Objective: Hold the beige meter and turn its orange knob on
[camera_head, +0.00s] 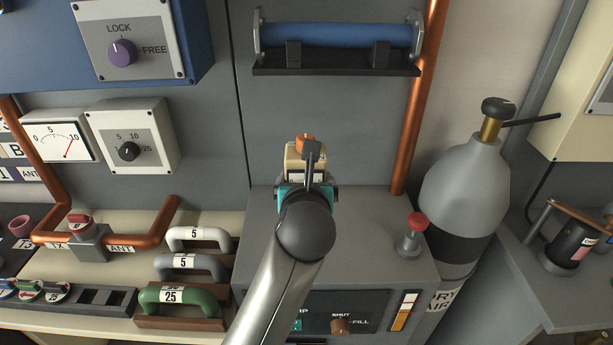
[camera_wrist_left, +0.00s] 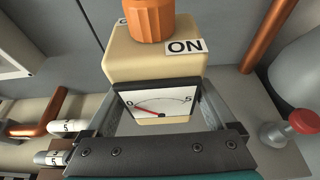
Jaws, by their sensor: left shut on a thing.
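The beige meter (camera_head: 291,163) is upright in my left gripper (camera_head: 308,186), above the grey cabinet top in the head view. In the left wrist view the meter (camera_wrist_left: 155,57) fills the middle, between the two fingers (camera_wrist_left: 160,98), which are shut on its sides. Its orange knob (camera_wrist_left: 151,18) sits on top and is cut by the frame's upper edge; it also shows in the head view (camera_head: 305,141). An ON label (camera_wrist_left: 186,46) is right of the knob, and part of another label shows at its left. The knob's pointing direction cannot be told. My right gripper is not in view.
A grey cabinet (camera_head: 375,225) with a red-topped plunger (camera_head: 415,225) is under and right of the gripper. A grey gas cylinder (camera_head: 465,195) stands at right. Handled plugs (camera_head: 180,300) lie at left. A blue tube (camera_head: 335,34) hangs on the wall above.

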